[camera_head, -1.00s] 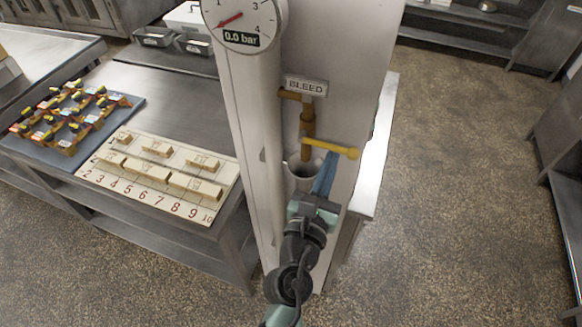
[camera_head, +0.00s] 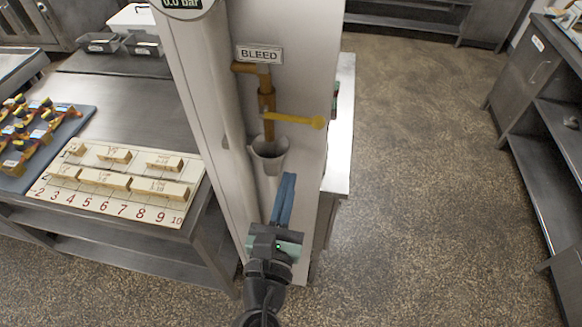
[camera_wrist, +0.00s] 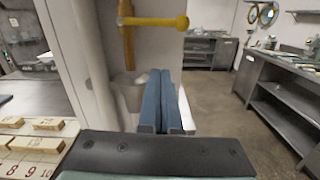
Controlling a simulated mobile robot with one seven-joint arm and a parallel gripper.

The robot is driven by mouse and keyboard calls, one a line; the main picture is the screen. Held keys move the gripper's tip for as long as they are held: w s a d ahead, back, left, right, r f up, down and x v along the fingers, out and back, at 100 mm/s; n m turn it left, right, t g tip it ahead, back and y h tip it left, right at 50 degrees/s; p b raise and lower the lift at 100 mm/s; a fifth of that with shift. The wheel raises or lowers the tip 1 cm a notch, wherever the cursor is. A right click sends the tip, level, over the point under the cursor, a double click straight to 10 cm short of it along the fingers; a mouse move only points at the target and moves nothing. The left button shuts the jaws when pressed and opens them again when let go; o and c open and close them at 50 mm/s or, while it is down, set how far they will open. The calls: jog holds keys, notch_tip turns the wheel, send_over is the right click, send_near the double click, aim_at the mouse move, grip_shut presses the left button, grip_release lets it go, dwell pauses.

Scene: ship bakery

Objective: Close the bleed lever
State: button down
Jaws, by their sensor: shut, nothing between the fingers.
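The yellow bleed lever (camera_head: 294,119) sticks out level to the right from the brass bleed pipe (camera_head: 266,98), with a round knob at its end. A BLEED sign (camera_head: 259,54) is above it on the white panel. In the wrist view the lever (camera_wrist: 155,21) crosses the top of the picture. My gripper (camera_head: 288,178) is shut and empty, its blue fingers pointing up, below the lever and apart from it. The fingers also show in the wrist view (camera_wrist: 162,80), below the knob. A grey cup (camera_head: 268,155) sits under the pipe outlet, partly hidden by my fingers in the wrist view.
A pressure gauge (camera_head: 184,5) reading 0.0 bar is cut off at the top. To the left a steel table (camera_head: 125,100) carries a numbered board (camera_head: 160,212) with several blocks and a tray of coloured pieces (camera_head: 68,128). The floor at right is open.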

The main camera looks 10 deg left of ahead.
jog(key=shift+s+b, duration=0.4)
jog(key=shift+s, duration=1.2)
jog(key=w+d+r+m+t+h, duration=0.2)
jog(key=w+d+r+m, duration=0.1)
jog(key=r+m, duration=0.8)
jog(key=w+d+r+m+t+h, duration=0.2)
jog(key=d+r+m, duration=0.1)
jog(key=r+m, duration=0.8)
jog(key=s+r+m+t+y, duration=0.1)
jog(key=s+r+m, duration=0.2)
jog(key=r, duration=0.4)
jog(key=s+r+m+t+y+b, duration=0.1)
jog(key=s+r+m+t, duration=0.1)
jog(key=r+m, duration=0.3)
jog(key=s+r+m+t+y, duration=0.1)
jog(key=s+r+m, duration=0.3)
jog(key=r, duration=0.7)
jog(key=shift+s+d+r+m+t+y, duration=0.15)
jog(key=shift+d+m+t+y, duration=0.25)
jog(key=shift+m+y, duration=0.1)
jog(key=c, duration=1.5)
grip_release()
jog(key=shift+a, duration=0.1)
jog(key=shift+c, duration=0.2)
